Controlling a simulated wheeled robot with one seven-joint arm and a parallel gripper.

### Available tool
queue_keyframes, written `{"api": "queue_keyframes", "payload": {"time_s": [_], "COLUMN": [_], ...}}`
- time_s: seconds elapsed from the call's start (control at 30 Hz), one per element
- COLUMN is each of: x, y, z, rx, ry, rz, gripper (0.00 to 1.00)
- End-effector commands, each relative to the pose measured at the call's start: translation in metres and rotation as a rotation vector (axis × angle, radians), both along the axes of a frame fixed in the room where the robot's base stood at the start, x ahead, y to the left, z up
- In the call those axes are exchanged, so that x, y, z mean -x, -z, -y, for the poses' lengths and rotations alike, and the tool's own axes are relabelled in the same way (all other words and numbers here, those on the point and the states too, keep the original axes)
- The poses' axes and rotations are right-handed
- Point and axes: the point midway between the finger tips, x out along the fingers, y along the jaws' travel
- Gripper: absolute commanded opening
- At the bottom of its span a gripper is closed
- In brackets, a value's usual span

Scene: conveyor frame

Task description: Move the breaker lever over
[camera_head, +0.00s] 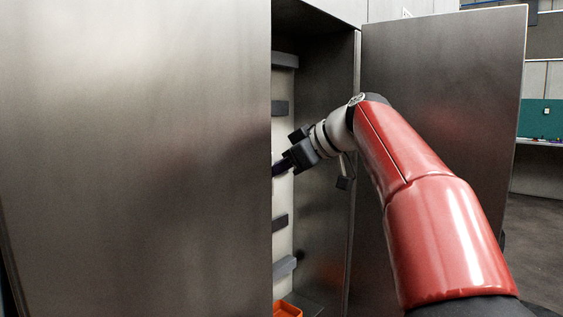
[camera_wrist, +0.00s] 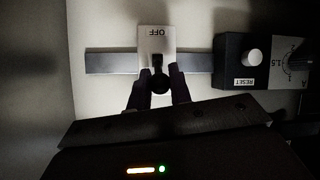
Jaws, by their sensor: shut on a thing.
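In the wrist view, the breaker lever (camera_wrist: 159,84) is a short black piece with a rounded end, just below a pale plate marked OFF (camera_wrist: 157,42). The plate sits over a horizontal metal rail on a pale panel. My gripper (camera_wrist: 158,92) has its two dark fingers on either side of the lever and is shut on it. In the head view, my gripper (camera_head: 284,163) reaches inside the cabinet, and its fingertips are partly hidden behind the left door. The lever cannot be seen there.
A black box with a white RESET button (camera_wrist: 252,57) and a dial sits to the right on the rail. The large metal left door (camera_head: 140,150) stands close to my gripper. The right door (camera_head: 450,110) is open behind my arm. An orange bin (camera_head: 287,309) is low inside the cabinet.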

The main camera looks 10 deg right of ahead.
Motion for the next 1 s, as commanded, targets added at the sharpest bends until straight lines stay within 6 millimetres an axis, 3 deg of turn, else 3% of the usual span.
{"api": "queue_keyframes", "payload": {"time_s": [0.23,0.27,0.4,0.73,1.0], "x": [0.000,0.000,0.000,0.003,0.031], "y": [-0.001,-0.001,-0.001,-0.003,-0.026], "z": [0.000,0.000,0.000,0.003,0.028], "rx": [0.000,0.000,0.000,0.001,0.001], "ry": [0.001,0.001,0.000,0.001,0.004], "rz": [0.005,0.005,0.004,0.004,0.005], "gripper": [0.00,0.24,0.40,0.40,0.40]}}
